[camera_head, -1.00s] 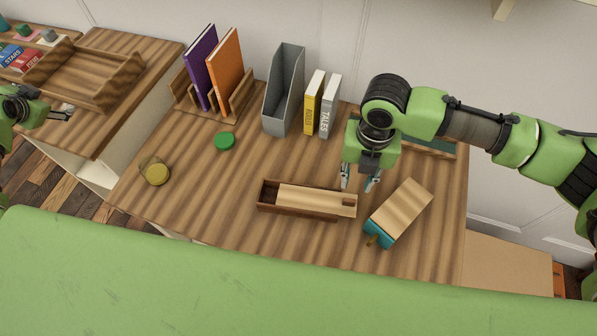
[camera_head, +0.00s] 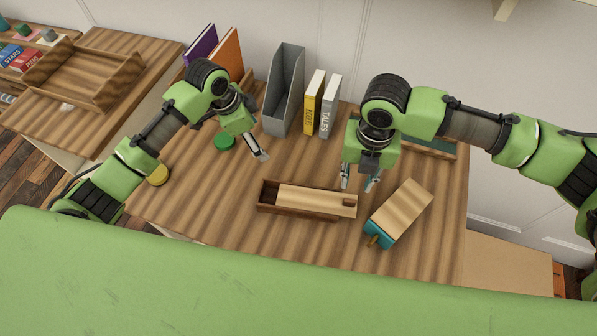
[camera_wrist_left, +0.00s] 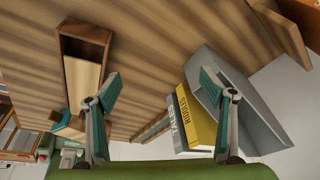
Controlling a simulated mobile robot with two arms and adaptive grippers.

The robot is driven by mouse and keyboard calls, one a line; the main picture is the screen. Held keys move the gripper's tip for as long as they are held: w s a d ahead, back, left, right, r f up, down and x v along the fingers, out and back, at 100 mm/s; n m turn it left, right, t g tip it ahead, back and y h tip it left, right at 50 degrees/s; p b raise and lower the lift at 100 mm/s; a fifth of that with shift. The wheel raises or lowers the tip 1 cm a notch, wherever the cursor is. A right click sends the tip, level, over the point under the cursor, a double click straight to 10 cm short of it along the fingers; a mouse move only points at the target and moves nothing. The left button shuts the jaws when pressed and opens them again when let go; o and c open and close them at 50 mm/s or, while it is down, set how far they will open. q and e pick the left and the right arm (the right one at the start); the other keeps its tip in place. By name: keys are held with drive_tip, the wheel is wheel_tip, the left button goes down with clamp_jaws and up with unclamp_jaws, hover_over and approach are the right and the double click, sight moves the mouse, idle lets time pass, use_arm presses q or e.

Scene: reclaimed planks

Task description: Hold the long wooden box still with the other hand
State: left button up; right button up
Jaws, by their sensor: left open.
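The long wooden box (camera_head: 297,214) lies on the table's middle, dark brown with a pale lid (camera_head: 312,198). The lid is slid to the right, leaving the box's left end open and jutting past its right end. My left gripper (camera_head: 260,154) is open and empty, above the table behind the box's left end. In the left wrist view the box (camera_wrist_left: 84,30) is at upper left, apart from the open fingers (camera_wrist_left: 158,82). My right gripper (camera_head: 359,183) is open, just behind the lid's right end; the picture does not settle whether it touches.
A wooden box with a teal end (camera_head: 400,212) lies right of the long box. A grey file holder (camera_head: 285,90), yellow book (camera_head: 313,102) and grey book (camera_head: 330,106) stand behind. A green disc (camera_head: 224,141) lies by my left gripper. The front table area is clear.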

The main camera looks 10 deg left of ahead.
use_arm(q)
drive_tip(key=s+d+r+m+g, duration=0.1)
drive_tip(key=s+d+r+m, duration=0.15)
drive_tip(key=s+d, duration=0.45)
drive_tip(key=m+g+y, duration=0.1)
drive_tip(key=m+y, duration=0.1)
drive_tip(key=m, duration=0.1)
hover_over(298, 197)
wheel_tip(298, 197, down, 13)
drive_tip(key=shift+f, duration=0.15)
drive_tip(key=c, duration=1.4)
drive_tip(key=shift+o, duration=0.2)
use_arm(e)
clamp_jaws()
